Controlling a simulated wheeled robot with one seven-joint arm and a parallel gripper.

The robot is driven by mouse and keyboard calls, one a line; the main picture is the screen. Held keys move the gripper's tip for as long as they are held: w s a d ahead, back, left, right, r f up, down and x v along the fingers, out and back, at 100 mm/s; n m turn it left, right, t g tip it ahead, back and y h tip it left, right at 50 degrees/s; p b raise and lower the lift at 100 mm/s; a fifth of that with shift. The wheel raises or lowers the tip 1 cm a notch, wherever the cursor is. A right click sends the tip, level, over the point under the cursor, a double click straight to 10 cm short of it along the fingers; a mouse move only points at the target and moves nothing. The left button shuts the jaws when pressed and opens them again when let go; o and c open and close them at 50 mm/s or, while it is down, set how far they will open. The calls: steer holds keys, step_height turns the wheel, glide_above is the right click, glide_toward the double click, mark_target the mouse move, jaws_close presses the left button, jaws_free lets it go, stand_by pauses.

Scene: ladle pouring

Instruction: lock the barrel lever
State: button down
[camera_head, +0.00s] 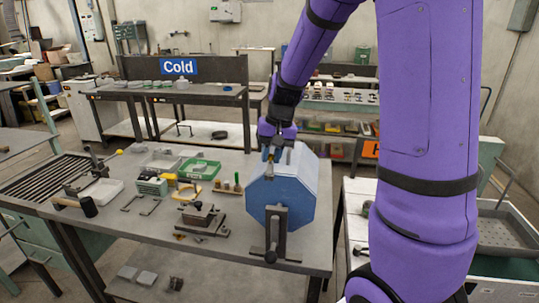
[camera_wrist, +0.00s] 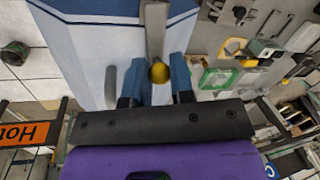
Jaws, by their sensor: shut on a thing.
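The barrel (camera_head: 285,190) is a blue drum with flat sides, lying on a metal stand near the right end of the grey workbench. My gripper (camera_head: 269,148) is at the upper back of the barrel. In the wrist view, the barrel (camera_wrist: 88,50) fills the upper left. The barrel lever (camera_wrist: 155,28) is a grey bar with a yellow knob (camera_wrist: 158,73) at its end. The knob is between the two blue fingers of my gripper (camera_wrist: 156,82), which is shut on the lever.
The workbench (camera_head: 140,230) holds a small vise (camera_head: 200,213), a green tray (camera_head: 200,169) and a hammer (camera_head: 80,205) left of the barrel. A lever with a yellow ball (camera_head: 118,152) stands at the far left. A white cart (camera_head: 355,215) is close on the right.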

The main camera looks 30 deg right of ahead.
steer(key=shift+s+d+m, duration=0.25)
steer(key=shift+m, duration=0.75)
steer(key=c, duration=1)
jaws_free()
